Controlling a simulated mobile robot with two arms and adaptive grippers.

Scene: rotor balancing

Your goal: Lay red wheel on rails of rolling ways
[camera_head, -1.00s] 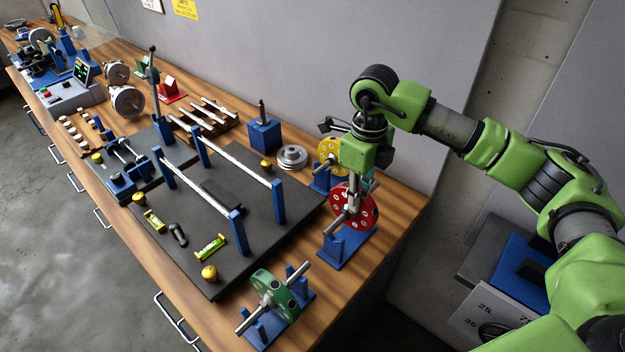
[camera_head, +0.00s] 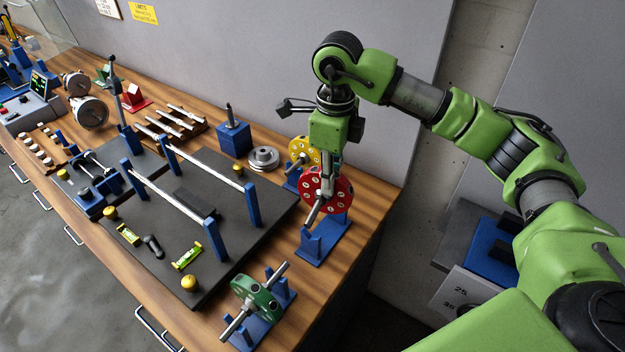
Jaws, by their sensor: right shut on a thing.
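The red wheel (camera_head: 341,193), a disc with pale holes on a metal shaft, is in my right gripper (camera_head: 324,186). That gripper is shut on it from above, its fingers hiding part of the wheel and shaft. The wheel appears slightly above its blue stand (camera_head: 313,251); the exact gap is hard to tell. The rolling ways stand to the left: two parallel pale rails on blue posts, a near rail (camera_head: 170,194) and a far rail (camera_head: 205,165), over a dark plate (camera_head: 235,246). Nothing lies on the rails. My left gripper is out of view.
A green wheel (camera_head: 246,285) rests on a blue stand in front. A yellow wheel (camera_head: 299,147) stands behind the red one. Metal discs (camera_head: 264,158) and a blue block with a post (camera_head: 234,138) are behind the far rail. Levels and yellow knobs sit on the plate.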

